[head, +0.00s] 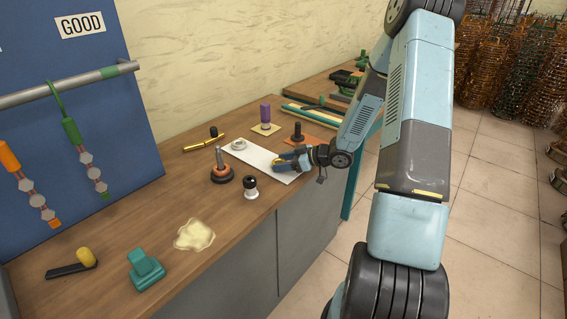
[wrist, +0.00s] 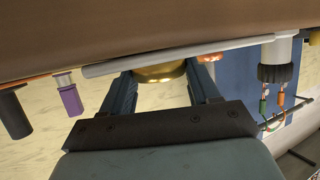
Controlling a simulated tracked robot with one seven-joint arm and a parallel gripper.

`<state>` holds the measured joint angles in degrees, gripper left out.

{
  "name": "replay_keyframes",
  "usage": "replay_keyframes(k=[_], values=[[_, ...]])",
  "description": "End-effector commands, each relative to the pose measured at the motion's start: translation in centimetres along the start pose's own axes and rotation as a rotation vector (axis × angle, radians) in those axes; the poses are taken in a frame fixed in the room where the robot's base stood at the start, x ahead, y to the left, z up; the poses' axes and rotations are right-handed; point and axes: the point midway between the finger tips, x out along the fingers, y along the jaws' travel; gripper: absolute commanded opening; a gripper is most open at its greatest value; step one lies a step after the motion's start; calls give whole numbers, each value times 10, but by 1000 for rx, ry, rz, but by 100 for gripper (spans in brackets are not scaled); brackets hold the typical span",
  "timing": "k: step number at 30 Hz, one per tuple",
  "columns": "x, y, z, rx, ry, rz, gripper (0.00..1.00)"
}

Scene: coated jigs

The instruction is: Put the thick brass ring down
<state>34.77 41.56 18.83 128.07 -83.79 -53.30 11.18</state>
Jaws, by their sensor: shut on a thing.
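The thick brass ring (wrist: 160,74) shows gold between the two fingers of my gripper (wrist: 163,80) in the wrist view. My gripper is shut on it. In the head view my gripper (head: 283,162) is low over the right end of a white sheet (head: 262,166) on the wooden bench, and only a small bit of brass shows at its fingers. The sheet's edge also shows in the wrist view (wrist: 180,57), close to the ring. I cannot tell whether the ring touches the sheet.
A silver ring (head: 238,145) lies on the sheet's far end. A dark-based peg with an orange ring (head: 221,171) and a black-and-white piece (head: 250,188) stand in front of it. Behind are a purple cylinder (head: 265,114) and a black peg (head: 298,131). Bench front edge is near.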

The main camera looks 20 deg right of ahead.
Motion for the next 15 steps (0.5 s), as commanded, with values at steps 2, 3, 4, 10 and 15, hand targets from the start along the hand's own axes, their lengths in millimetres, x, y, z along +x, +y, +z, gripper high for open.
replay_keyframes(k=[2,3,4,10,15], values=[[1,0,1,-1,0,0,24],[0,0,1,-2,0,0,24],[0,0,1,-2,0,0,24],[1,0,2,-1,0,0,24],[3,0,7,-1,-1,-1,24]])
